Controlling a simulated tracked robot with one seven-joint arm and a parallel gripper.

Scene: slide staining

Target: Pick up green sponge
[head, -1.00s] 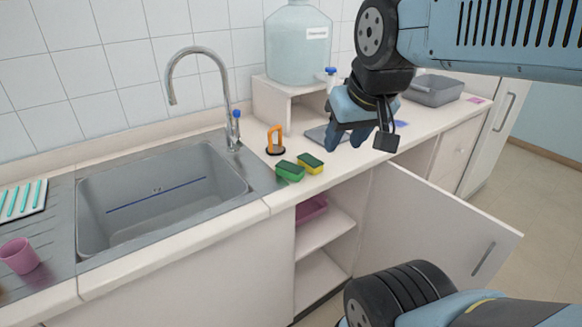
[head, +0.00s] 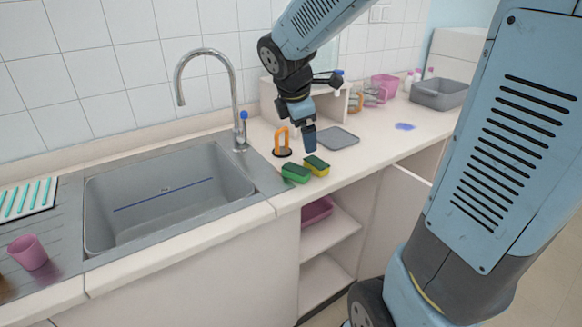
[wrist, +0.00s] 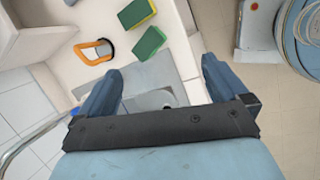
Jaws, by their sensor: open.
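The green sponge (head: 296,173) lies on the counter just right of the sink. It also shows in the wrist view (wrist: 150,43), beyond my fingers and between their lines. A second sponge, yellow and green (head: 316,166), lies right beside it; in the wrist view this one (wrist: 137,13) is at the top edge. My gripper (head: 310,138) hangs over the counter, above and behind the sponges, pointing down. In the wrist view my gripper (wrist: 160,85) has its two blue fingers wide apart with nothing between them. It touches neither sponge.
An orange-handled tool (head: 282,142) stands behind the green sponge. The sink (head: 165,190) with its tall faucet (head: 232,95) is to the left. A grey tray (head: 338,138) lies to the right. Below, an open cabinet (head: 328,228) holds a pink container. A grey bin (head: 439,94) stands farther right.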

